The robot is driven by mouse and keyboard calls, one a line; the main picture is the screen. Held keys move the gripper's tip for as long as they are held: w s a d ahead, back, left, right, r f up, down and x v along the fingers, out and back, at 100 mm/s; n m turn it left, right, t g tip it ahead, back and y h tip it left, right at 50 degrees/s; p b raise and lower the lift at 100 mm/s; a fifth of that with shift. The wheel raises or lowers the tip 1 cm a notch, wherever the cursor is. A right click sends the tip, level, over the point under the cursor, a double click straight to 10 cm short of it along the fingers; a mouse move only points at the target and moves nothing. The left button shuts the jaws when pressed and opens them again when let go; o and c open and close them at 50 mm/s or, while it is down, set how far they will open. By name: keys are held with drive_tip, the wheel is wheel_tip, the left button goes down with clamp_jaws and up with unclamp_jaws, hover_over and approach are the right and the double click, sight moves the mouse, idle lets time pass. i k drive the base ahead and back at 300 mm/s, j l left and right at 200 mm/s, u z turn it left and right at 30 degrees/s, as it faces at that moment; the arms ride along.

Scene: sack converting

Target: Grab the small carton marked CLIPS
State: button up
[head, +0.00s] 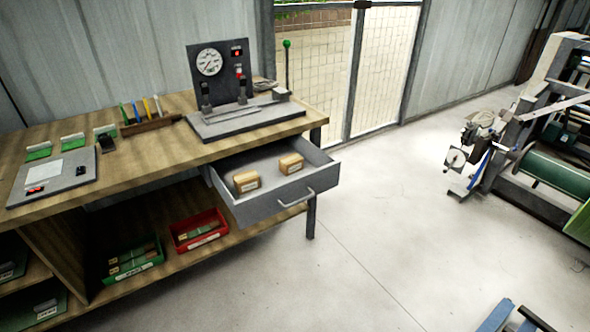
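Two small tan cartons with white labels sit in an open grey drawer (270,199) under the workbench. One carton (246,182) is at the left of the drawer, the other carton (291,164) is farther right and back. The labels are too small to read, so I cannot tell which one is marked CLIPS. Both stand apart from each other, with bare drawer floor between and around them. I do not make out my gripper in the head view.
The wooden bench (150,153) carries a gauge panel (222,75) and a clipboard-like grey plate (60,176). A red bin (199,230) and a green bin (133,262) are on the shelf below. Blue bars (497,316) show bottom right. The floor right of the drawer is clear.

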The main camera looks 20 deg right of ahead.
sight(293, 163)
drive_tip(key=i+j+z, duration=0.35)
drive_tip(key=i+j, duration=0.35)
drive_tip(key=i, duration=0.35)
drive_tip(key=i+j+z, duration=0.35)
drive_tip(key=i+j, duration=0.55)
drive_tip(key=j, duration=0.1)
